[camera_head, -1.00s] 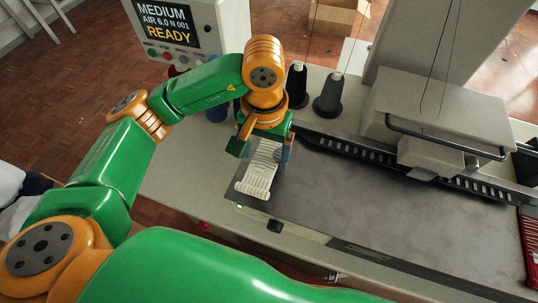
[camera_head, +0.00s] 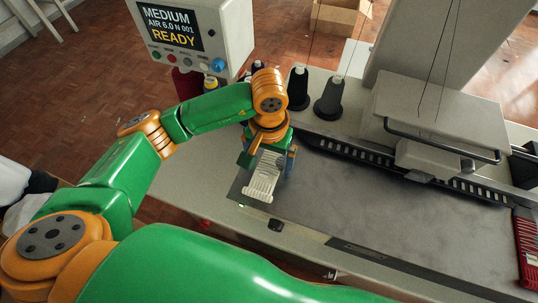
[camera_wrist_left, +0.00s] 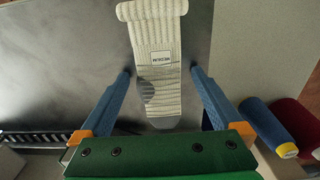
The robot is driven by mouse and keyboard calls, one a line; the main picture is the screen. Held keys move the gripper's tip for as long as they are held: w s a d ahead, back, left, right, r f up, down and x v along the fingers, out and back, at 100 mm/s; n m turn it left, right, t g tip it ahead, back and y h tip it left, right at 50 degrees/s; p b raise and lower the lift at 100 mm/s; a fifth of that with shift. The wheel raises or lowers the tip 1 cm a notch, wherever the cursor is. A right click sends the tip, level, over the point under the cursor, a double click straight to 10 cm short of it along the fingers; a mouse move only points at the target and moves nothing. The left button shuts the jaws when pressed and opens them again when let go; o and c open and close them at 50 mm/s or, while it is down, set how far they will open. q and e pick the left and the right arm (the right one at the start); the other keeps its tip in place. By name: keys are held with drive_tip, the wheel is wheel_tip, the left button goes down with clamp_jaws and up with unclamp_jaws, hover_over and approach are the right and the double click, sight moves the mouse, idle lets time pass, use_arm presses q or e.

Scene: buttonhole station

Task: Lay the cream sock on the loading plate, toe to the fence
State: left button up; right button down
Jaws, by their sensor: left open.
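The cream sock (camera_head: 261,186) is ribbed and lies at the left end of the dark loading plate (camera_head: 390,215), its cuff toward the plate's front edge. My left gripper (camera_head: 268,163) is over the sock. In the left wrist view its blue fingers (camera_wrist_left: 162,72) are open, one on each side of the sock, with gaps showing. My right gripper is not in view.
A black slotted rail (camera_head: 350,152) runs along the plate's back. The machine head (camera_head: 430,115) stands at the right. Dark thread cones (camera_head: 329,98) and a control panel (camera_head: 188,35) reading READY stand behind. The plate's middle is clear.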

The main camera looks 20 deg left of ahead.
sight(269, 166)
use_arm(q)
wheel_tip(269, 166, up, 5)
drive_tip(key=shift+w+f+b, duration=0.1)
drive_tip(key=shift+b, duration=0.75)
wheel_tip(269, 166, up, 8)
drive_tip(key=shift+f, duration=0.25)
